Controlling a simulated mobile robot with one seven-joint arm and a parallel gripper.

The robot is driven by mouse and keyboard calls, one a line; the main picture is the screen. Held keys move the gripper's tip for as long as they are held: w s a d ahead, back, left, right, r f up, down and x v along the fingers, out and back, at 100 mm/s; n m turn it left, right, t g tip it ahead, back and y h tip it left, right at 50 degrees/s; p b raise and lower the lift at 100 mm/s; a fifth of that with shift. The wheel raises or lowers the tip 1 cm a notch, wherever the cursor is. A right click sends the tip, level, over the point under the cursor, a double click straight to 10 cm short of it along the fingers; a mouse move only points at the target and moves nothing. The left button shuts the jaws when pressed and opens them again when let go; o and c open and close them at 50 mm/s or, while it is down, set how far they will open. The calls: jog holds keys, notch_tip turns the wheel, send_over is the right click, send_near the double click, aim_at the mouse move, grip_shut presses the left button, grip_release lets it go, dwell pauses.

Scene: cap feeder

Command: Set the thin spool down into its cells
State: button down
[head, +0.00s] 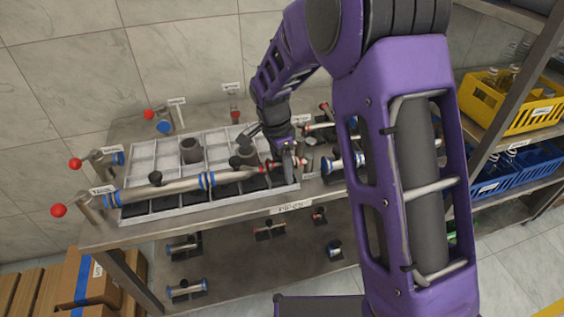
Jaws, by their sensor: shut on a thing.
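A thin spool (258,173) with red ends lies roughly level over the front right part of the cell tray (140,212). My gripper (288,165) comes down from above and is shut on this spool near its right end. The fingertips are small and partly hidden by the wrist. The spool's left end is close to a thicker grey spool with blue bands (175,187), which lies along the front left of the tray. I cannot tell whether the thin spool touches the cells below it.
Grey cylinders (190,151) stand in the tray. Valve-like fittings with red balls (75,164) stand at the left. More banded parts (346,163) lie at the right. A lower shelf holds several small spools (186,289). Yellow (497,118) and blue crates sit on the right rack.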

aim_at(274, 162)
jog(key=shift+f, duration=0.4)
dwell(0.4)
jog(key=shift+s+f, duration=0.25)
jog(key=shift+f, duration=0.35)
grip_release()
notch_tip(274, 162, up, 19)
jog(key=a+p, duration=0.2)
jog(key=p, duration=0.1)
jog(key=shift+s+f, duration=0.2)
jog(key=shift+s, duration=0.05)
